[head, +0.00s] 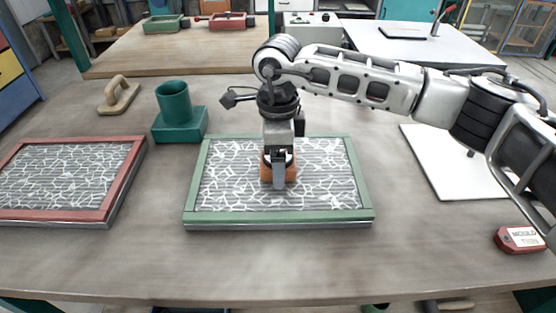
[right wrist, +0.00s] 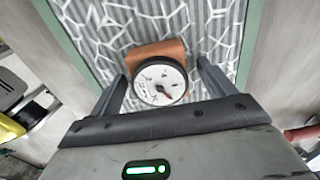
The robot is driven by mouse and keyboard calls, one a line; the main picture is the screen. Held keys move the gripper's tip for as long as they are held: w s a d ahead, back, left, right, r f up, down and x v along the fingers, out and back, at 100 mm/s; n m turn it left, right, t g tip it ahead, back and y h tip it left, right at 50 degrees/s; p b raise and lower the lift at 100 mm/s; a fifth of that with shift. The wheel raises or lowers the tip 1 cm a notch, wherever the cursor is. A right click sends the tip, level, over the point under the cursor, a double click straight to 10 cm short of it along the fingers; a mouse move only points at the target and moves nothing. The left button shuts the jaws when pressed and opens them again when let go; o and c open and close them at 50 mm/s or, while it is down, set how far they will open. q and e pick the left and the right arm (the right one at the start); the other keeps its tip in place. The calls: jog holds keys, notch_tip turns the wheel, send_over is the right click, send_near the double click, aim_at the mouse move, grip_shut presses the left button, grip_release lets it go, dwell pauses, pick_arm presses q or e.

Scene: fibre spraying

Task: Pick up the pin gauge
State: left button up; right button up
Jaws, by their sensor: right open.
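The pin gauge has a round white dial (right wrist: 161,83) and an orange-brown base. It stands on the white-veined grey panel in the green frame (head: 279,218). In the head view its orange sides (head: 292,174) show around my right gripper (head: 279,168), which hides most of the gauge. My right gripper also shows in the right wrist view (right wrist: 163,76); its two fingers are open, one on each side of the dial, with small gaps that look clear of it. My left gripper is not in view.
A red-framed panel (head: 105,212) lies to the left. A green cup-topped block (head: 180,123) and a wooden-handled tool (head: 118,94) stand behind. A white board (head: 460,165) and a red-and-white labelled item (head: 520,239) are at right. The table's front strip is clear.

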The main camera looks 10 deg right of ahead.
jog(key=c, duration=1.2)
jog(key=shift+c, duration=0.6)
jog(key=shift+r, duration=0.1)
